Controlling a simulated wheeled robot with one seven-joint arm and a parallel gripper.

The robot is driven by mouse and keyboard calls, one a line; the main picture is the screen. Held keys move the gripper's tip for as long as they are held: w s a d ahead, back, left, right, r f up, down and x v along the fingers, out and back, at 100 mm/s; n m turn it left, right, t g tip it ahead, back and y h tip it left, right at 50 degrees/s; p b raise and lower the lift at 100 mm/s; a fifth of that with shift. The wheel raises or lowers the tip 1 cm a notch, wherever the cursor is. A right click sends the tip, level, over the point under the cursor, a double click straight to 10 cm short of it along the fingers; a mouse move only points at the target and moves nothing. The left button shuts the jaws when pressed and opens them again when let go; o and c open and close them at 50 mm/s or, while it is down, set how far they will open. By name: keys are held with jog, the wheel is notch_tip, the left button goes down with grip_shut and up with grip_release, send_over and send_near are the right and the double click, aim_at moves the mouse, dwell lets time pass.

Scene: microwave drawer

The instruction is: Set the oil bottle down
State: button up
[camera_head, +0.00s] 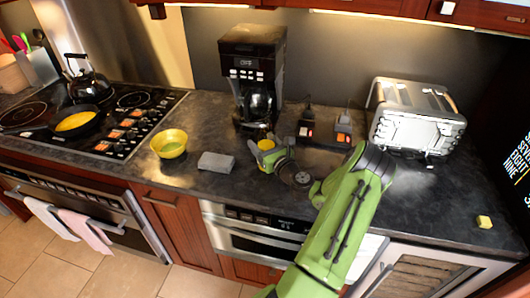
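My green gripper (262,155) is low over the counter, in front of the coffee maker. A small yellow thing (266,144) shows right at its fingers; it may be part of the oil bottle, but it is too small and covered to be sure. I cannot tell whether the fingers grip it or whether it touches the counter.
The dark counter (215,188) holds a yellow bowl (169,144), a grey block (216,162), a coffee maker (252,75), a toaster (415,118) and a small yellow block (484,222). The stove (125,130) with pan and kettle is left. Counter between toaster and yellow block is clear.

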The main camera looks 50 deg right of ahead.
jog(key=shift+w+f, duration=0.1)
jog(key=shift+f, duration=0.75)
jog(key=shift+f, duration=0.2)
jog(key=o, duration=1.2)
jog(key=shift+o, duration=0.2)
